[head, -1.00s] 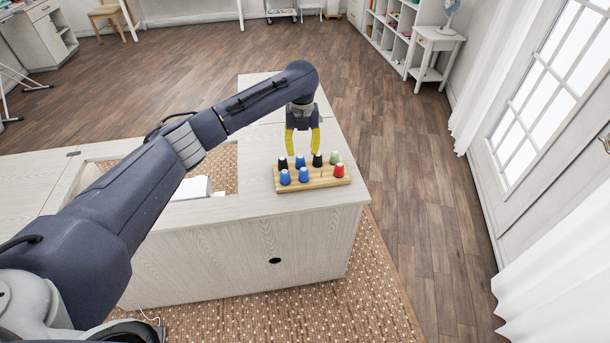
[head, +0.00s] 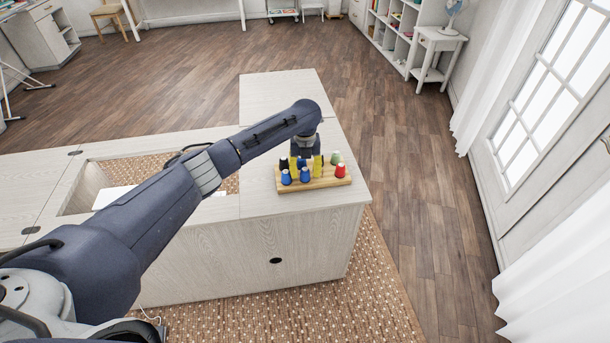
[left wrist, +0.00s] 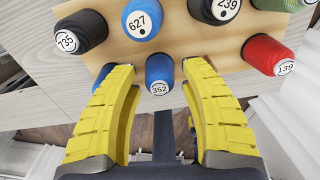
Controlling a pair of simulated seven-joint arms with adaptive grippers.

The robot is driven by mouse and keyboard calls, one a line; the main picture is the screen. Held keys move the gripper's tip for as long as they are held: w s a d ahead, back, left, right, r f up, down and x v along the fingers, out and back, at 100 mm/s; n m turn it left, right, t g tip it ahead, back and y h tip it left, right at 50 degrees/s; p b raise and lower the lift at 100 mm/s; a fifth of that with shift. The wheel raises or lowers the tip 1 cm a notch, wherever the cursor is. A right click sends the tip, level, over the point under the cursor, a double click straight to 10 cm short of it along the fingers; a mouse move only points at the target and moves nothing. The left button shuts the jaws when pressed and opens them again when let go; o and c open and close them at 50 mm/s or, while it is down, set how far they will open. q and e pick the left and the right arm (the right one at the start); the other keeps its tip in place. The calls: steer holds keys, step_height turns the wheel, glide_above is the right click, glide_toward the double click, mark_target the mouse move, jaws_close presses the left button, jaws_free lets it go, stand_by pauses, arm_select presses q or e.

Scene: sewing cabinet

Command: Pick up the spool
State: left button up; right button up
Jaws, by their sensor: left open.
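A wooden spool rack (head: 325,182) stands on the cabinet's right end and holds blue, black, green and red spools. My left gripper (head: 305,166) has come down over it, its two yellow fingers open. In the left wrist view, the blue spool marked 352 (left wrist: 159,74) stands upright between the fingers (left wrist: 156,84), with a gap on each side. In the head view this appears to be the right blue spool of the front row (head: 305,175). Another blue spool (left wrist: 104,72) is partly hidden behind one finger. The right gripper is not in view.
Close by on the rack are a blue spool marked 627 (left wrist: 142,18), black spools marked 735 (left wrist: 82,30) and 239 (left wrist: 216,10), and a red spool marked 139 (left wrist: 266,54). The cabinet top (head: 275,95) behind the rack is clear.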

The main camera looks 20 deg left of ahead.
arm_select(q)
steer(key=shift+f, duration=0.55)
steer(key=c, duration=0.9)
